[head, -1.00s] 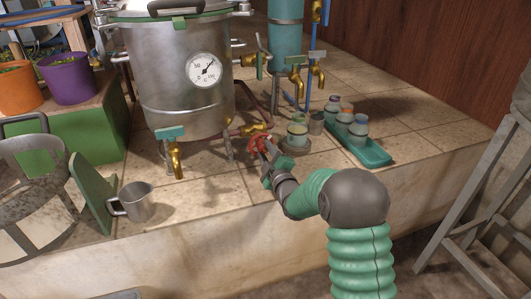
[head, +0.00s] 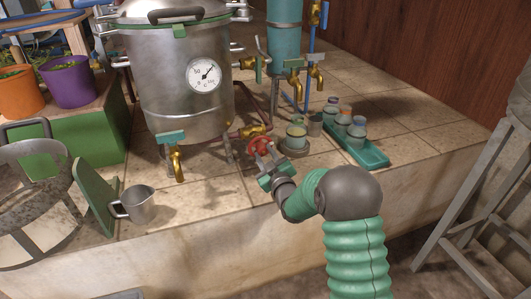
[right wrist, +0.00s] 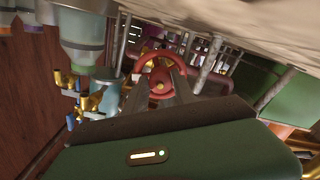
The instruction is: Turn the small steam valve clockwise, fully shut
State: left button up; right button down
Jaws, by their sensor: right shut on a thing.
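The small steam valve has a red handwheel (head: 258,146) on a brass body (head: 252,131), low on the pipe at the right foot of the steel still. My right gripper (head: 266,160) is at the near side of the wheel, with its jaws shut on it. In the right wrist view the red wheel (right wrist: 162,66) faces the camera, with the grey fingers (right wrist: 164,88) reaching to its lower rim. The fingertips' exact contact is small and partly hidden in the head view. My left gripper is not in view.
The steel still (head: 178,80) with its gauge stands behind left. A brass tap (head: 177,160) hangs at its front. A metal mug (head: 138,202) stands left. The front tiles between are clear.

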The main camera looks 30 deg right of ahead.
jog(key=m+p, duration=0.1)
jog(key=m, duration=0.1)
jog(key=m+p, duration=0.1)
jog(key=m, duration=0.2)
jog(key=shift+a+r, duration=0.1)
jog(key=shift+a, duration=0.1)
jog(key=m+p, duration=0.2)
jog(key=m, duration=0.3)
jog(key=shift+d+m+p, duration=0.1)
jog(key=shift+m+p, duration=0.3)
jog(key=m+p, duration=0.3)
jog(key=m, duration=0.3)
jog(key=shift+d+r, duration=0.1)
jog(key=shift+m+p, duration=0.85)
jog(key=shift+m, duration=1.25)
jog(key=shift+d, duration=0.1)
jog(key=c, duration=1.4)
grip_release()
jog(key=o, duration=0.4)
jog(key=shift+f, duration=0.2)
jog(key=shift+c, duration=0.2)
